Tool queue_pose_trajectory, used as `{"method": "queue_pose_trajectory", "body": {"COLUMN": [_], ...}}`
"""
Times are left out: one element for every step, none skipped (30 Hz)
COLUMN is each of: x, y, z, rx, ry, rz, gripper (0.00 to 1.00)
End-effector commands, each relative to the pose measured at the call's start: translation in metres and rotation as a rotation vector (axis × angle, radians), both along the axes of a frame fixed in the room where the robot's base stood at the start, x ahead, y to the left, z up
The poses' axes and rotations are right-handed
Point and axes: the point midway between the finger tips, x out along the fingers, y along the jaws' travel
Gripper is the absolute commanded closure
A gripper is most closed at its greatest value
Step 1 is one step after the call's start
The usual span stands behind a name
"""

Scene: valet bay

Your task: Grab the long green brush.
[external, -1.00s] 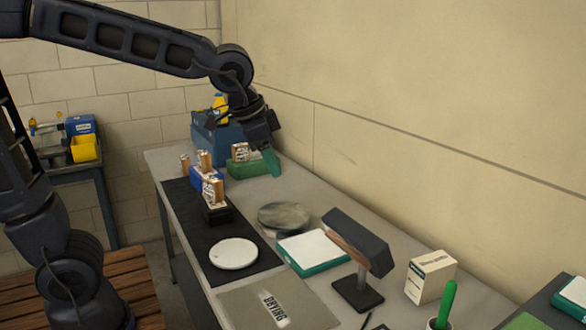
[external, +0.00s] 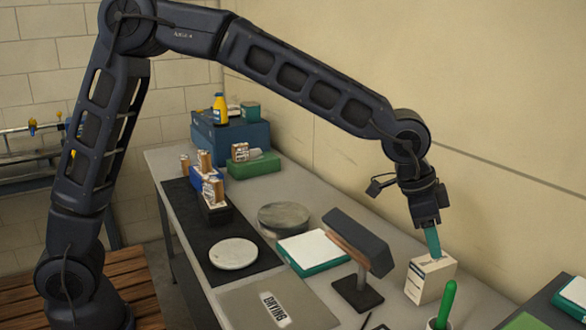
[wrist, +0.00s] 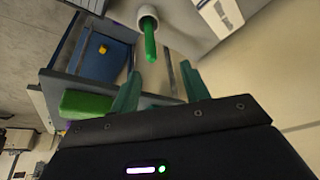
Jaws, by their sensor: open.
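The long green brush (external: 446,302) stands handle up in a white cup (external: 437,325) at the front of the bench, cut by the bottom edge. In the wrist view, the brush (wrist: 150,43) sticks out of the cup (wrist: 147,14) toward me and appears between the finger lines, a little beyond the tips. My gripper (external: 435,256) has teal fingers and hangs above the white carton (external: 428,279), behind and above the brush, apart from it. In the wrist view, my gripper (wrist: 158,82) is open with nothing between the fingers.
A grey-headed stand (external: 358,250) is left of the carton. A green-based white pad (external: 312,248) and round discs lie farther left. A dark tray (external: 560,305) and a green block (external: 527,322) are at the right. The wall runs along the bench's back.

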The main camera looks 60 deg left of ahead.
Motion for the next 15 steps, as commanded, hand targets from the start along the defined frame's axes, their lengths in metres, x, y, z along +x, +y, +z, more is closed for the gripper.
{"method": "queue_pose_trajectory", "body": {"x": [0.004, 0.006, 0.008, 0.009, 0.01, 0.011, 0.011, 0.012, 0.013, 0.013, 0.014, 0.015, 0.016, 0.017, 0.018], "y": [-0.01, -0.014, -0.02, -0.023, -0.025, -0.028, -0.029, -0.03, -0.031, -0.032, -0.032, -0.033, -0.034, -0.035, -0.036], "z": [-0.007, -0.009, -0.011, -0.013, -0.014, -0.016, -0.017, -0.018, -0.019, -0.021, -0.024, -0.028, -0.031, -0.035, -0.04], "rx": [-0.008, -0.013, -0.016, -0.019, -0.022, -0.024, -0.025, -0.026, -0.026, -0.027, -0.026, -0.025, -0.025, -0.025, -0.025], "ry": [0.005, 0.007, 0.008, 0.009, 0.01, 0.011, 0.011, 0.01, 0.01, 0.011, 0.01, 0.011, 0.011, 0.011, 0.012], "rz": [-0.011, -0.016, -0.022, -0.025, -0.029, -0.032, -0.033, -0.034, -0.034, -0.035, -0.034, -0.034, -0.034, -0.034, -0.034], "gripper": [0.54, 0.54, 0.54, 0.54, 0.54, 0.54, 0.54, 0.54, 0.54, 0.54, 0.54, 0.54, 0.54, 0.54, 0.54]}}
